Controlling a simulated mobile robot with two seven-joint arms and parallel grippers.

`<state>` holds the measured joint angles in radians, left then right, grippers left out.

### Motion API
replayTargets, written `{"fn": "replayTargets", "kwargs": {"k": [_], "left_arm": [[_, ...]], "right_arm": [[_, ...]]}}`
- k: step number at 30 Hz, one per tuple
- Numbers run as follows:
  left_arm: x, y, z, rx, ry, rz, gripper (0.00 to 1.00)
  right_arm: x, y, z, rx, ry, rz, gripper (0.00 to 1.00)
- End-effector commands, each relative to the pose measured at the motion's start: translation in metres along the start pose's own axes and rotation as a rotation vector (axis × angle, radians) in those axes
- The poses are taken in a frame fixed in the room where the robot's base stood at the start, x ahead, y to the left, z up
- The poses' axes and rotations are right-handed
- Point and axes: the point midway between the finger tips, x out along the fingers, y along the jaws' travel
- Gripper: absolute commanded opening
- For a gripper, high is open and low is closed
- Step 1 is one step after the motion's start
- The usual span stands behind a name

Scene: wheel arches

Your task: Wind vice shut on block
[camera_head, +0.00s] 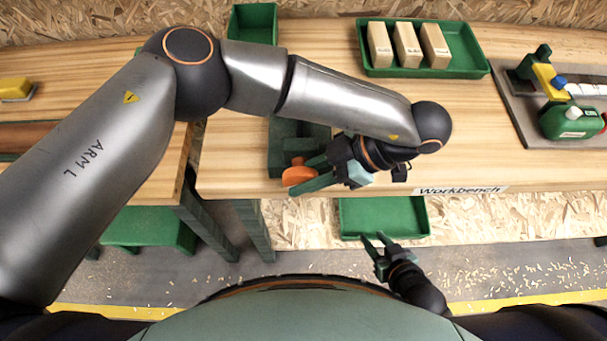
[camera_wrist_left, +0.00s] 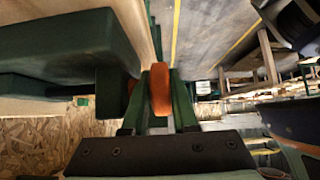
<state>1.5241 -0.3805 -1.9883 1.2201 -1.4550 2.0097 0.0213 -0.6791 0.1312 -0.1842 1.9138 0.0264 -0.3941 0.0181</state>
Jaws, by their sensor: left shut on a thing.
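The green vice (camera_head: 285,150) is fixed at the front edge of the workbench; it fills the upper left of the left wrist view (camera_wrist_left: 70,45). Its orange handle (camera_head: 298,174) faces the front, and it also shows in the left wrist view (camera_wrist_left: 160,88). My left gripper (camera_head: 310,174) is shut on the handle, with one green finger on each side. Whether a block sits between the vice jaws cannot be told, as my left arm and gripper partly cover that area. My right gripper (camera_head: 373,237) is open and empty, low in front of the bench.
A green tray (camera_head: 375,71) with three pale blocks (camera_head: 407,45) stands at the back of the workbench (camera_head: 235,165). A green bottle (camera_head: 570,122) and a yellow-green tool (camera_head: 545,75) are on the right. An empty green bin (camera_head: 383,217) is below the front edge.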

Motion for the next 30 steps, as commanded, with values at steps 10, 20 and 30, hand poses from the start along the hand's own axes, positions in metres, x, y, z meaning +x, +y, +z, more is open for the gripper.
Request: {"fn": "replayTargets", "kwargs": {"k": [10, 20, 30], "left_arm": [[0.0012, 0.0003, 0.0008, -0.001, 0.020, 0.001, 0.00], [0.0013, -0.0001, 0.0009, 0.001, 0.019, 0.000, 0.39], [-0.0016, -0.0005, -0.0022, 0.001, 0.019, -0.001, 0.39]], "right_arm": [[0.0002, 0.0000, 0.0003, 0.000, 0.000, 0.000, 0.39], [0.0002, 0.0000, 0.0003, 0.000, 0.000, 0.000, 0.39], [-0.0018, -0.0002, -0.0018, 0.000, 0.000, 0.000, 0.39]]}}
